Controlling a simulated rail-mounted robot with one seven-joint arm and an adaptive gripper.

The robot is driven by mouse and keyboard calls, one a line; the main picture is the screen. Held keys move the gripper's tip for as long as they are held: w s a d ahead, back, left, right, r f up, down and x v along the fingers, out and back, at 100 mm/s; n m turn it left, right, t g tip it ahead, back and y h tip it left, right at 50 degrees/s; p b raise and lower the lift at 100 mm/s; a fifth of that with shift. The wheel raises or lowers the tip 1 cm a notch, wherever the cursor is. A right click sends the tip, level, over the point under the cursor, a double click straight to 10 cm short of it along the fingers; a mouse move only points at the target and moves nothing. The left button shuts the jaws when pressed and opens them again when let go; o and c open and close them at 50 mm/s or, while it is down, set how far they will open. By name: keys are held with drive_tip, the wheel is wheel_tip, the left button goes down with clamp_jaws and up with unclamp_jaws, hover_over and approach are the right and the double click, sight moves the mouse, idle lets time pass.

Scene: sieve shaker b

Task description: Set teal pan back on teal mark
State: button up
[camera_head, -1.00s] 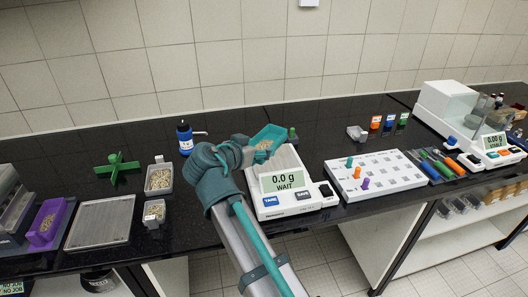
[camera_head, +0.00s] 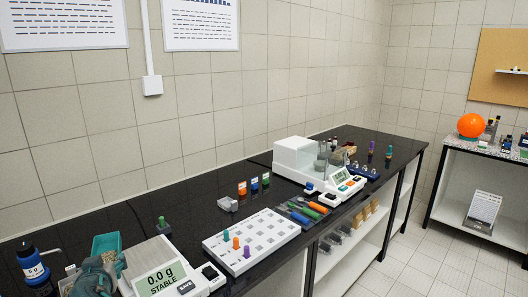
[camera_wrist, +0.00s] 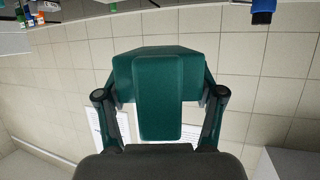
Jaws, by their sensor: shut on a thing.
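My gripper (camera_head: 97,271) is shut on the pan, partly hidden by my own arm. In the wrist view, the teal pan (camera_wrist: 160,85) fills the middle between the dark fingers of my gripper (camera_wrist: 160,110). I cannot make out a teal mark in either view.
The balance (camera_head: 206,273) reads 0.0 g STABLE. A blue bottle (camera_head: 34,268) stands at the far left and a small green-topped piece (camera_head: 163,227) behind the balance. A white pegboard (camera_head: 262,237) with coloured pegs lies to the right.

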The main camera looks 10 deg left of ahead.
drive_tip(key=w+d+f, duration=0.2)
drive_tip(key=w+d, duration=2.1)
drive_tip(key=w+d+m+t+h, duration=0.1)
drive_tip(key=w+d+m+h, duration=0.15)
drive_tip(key=d, duration=1.05)
drive_tip(key=w+d+m+h, duration=0.2)
drive_tip(key=w+d, duration=0.2)
drive_tip(key=d, duration=0.8)
drive_tip(key=w+d+m+t+h, duration=0.1)
drive_tip(key=w+d+m+h, duration=0.15)
drive_tip(key=d, duration=1.05)
wheel_tip(320, 180, down, 17)
drive_tip(key=s, duration=0.2)
drive_tip(key=shift+s+r, duration=0.15)
drive_tip(key=shift+r, duration=0.05)
drive_tip(key=shift+a, duration=0.1)
